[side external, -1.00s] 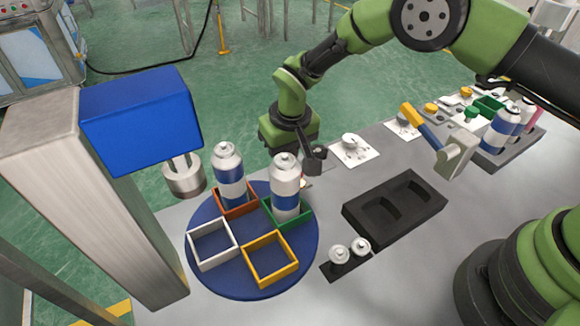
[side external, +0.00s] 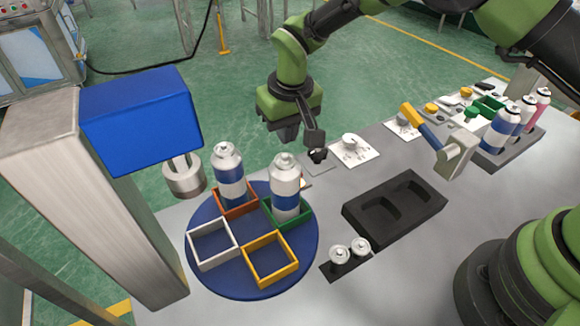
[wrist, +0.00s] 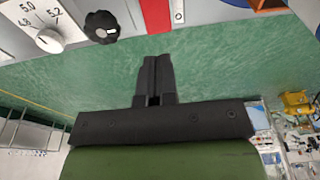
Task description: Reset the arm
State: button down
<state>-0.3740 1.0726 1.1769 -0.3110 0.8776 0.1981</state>
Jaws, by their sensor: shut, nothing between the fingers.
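My gripper (side external: 314,137) is in the air just above a black knob (side external: 317,156) at the far edge of the bench, behind the cans. In the wrist view its two dark fingers (wrist: 156,60) are together with nothing between them. The black knob also shows in the wrist view (wrist: 101,26), apart from the fingers, beside a white dial (wrist: 49,40) marked with numbers.
Two blue-and-white cans (side external: 229,176) (side external: 285,186) stand upright in the orange and green frames of the blue turntable (side external: 238,285). A crimping press (side external: 137,115) is at left. A black tray (side external: 395,207) and a can rack (side external: 520,150) stand right.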

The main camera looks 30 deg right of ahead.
jog(key=shift+r, duration=0.7)
jog(key=s+d+r+m+t+y, duration=0.1)
jog(key=s+d+r, duration=0.3)
jog(key=r, duration=0.6)
jog(key=s+d+r+m+t, duration=0.1)
jog(key=s+d+r, duration=0.35)
jog(key=r, duration=0.45)
jog(key=s+d+r+m+t, duration=0.1)
jog(key=s+d, duration=0.1)
jog(key=s, duration=0.7)
jog(key=s+d+r+m+t+y, duration=0.1)
jog(key=s+t, duration=0.1)
jog(key=s, duration=0.7)
jog(key=shift+d+r, duration=0.4)
